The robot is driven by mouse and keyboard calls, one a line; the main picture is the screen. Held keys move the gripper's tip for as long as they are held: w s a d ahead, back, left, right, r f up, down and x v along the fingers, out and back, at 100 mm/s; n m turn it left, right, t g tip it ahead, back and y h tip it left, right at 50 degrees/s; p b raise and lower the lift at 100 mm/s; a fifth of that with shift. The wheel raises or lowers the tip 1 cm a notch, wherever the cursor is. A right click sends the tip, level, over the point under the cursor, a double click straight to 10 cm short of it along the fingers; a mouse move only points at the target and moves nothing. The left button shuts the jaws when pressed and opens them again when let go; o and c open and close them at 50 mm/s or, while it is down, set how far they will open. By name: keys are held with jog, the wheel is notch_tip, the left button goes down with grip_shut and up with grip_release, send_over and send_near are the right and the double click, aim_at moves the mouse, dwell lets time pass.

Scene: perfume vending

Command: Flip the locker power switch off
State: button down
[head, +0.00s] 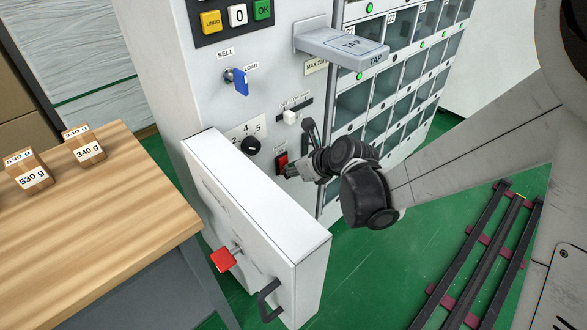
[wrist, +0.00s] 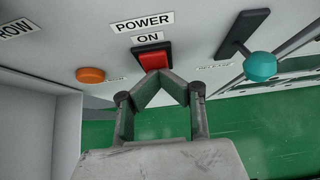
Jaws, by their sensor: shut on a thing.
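The power switch is a red rocker in a dark frame on the grey panel, under the labels POWER and ON; the power switch (wrist: 152,60) shows at the top middle of the wrist view. In the head view the power switch (head: 281,160) is a small red patch low on the locker's front. My gripper (wrist: 163,74) has its fingertips drawn together at the switch's lower edge, shut on it. The fingertips hide that lower edge. In the head view my gripper (head: 290,172) is just below and right of the switch.
An orange button (wrist: 90,75) is left of the switch, and a teal-knobbed lever (wrist: 260,66) is on the right. An open white door (head: 255,225) with a red knob stands out at the front left. A wooden table (head: 110,230) holds weight boxes.

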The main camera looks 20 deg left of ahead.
jog(key=shift+w+a+r+p, duration=0.1)
jog(key=shift+a+r+p, duration=0.1)
jog(key=shift+r, duration=0.2)
jog(key=shift+w+a+r+p, duration=0.1)
jog(key=shift+r+p, duration=0.05)
jog(key=shift+r, duration=0.25)
jog(key=shift+s, duration=0.1)
jog(key=shift+d, duration=0.1)
jog(key=p+v, duration=0.3)
jog(key=v, duration=1)
jog(key=shift+d+f, duration=0.25)
jog(key=shift+d, duration=0.25)
jog(key=shift+s, duration=0.15)
